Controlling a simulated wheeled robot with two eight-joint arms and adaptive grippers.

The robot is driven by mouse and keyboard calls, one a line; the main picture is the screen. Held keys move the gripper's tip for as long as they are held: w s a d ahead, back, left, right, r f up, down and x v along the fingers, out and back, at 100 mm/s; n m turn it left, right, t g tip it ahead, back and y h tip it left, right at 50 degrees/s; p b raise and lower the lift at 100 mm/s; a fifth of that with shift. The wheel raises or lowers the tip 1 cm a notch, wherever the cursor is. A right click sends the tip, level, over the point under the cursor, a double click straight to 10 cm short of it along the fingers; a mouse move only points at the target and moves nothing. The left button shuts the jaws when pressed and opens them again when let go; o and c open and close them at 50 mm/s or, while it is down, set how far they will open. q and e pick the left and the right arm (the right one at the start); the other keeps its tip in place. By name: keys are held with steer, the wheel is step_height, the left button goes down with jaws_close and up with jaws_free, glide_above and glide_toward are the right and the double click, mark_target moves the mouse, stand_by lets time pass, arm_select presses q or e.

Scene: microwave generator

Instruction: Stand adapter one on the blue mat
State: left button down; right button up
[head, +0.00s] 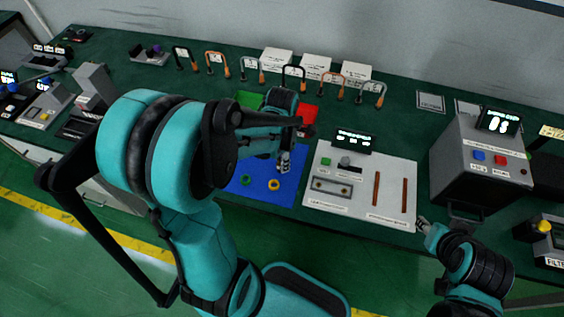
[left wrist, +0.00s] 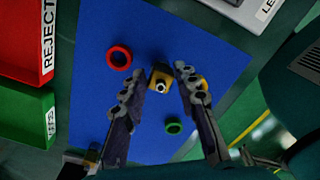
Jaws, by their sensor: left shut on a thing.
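In the left wrist view my left gripper (left wrist: 168,82) is shut on a small adapter (left wrist: 160,84) with yellowish sides and a pale round end with a dark hole. The adapter is over the blue mat (left wrist: 225,45); I cannot tell whether it touches the mat, and no number on it is readable. In the head view the left gripper (head: 284,163) points down over the mat (head: 255,195), and its fingers hide the adapter. My right gripper (head: 424,224) is at the table's front edge, right of the mat; its opening is too small to judge.
A red ring (left wrist: 119,58), a green ring (left wrist: 173,127) and a partly hidden yellow ring (left wrist: 204,84) lie on the mat. Red REJECT (left wrist: 25,40) and green (left wrist: 25,115) trays adjoin it. A white panel (head: 345,200) with a display stands right of the mat.

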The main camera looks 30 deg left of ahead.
arm_select(q)
steer(key=shift+f, duration=0.2)
steer(key=c, duration=1.1)
jaws_free()
steer(key=shift+c, duration=0.2)
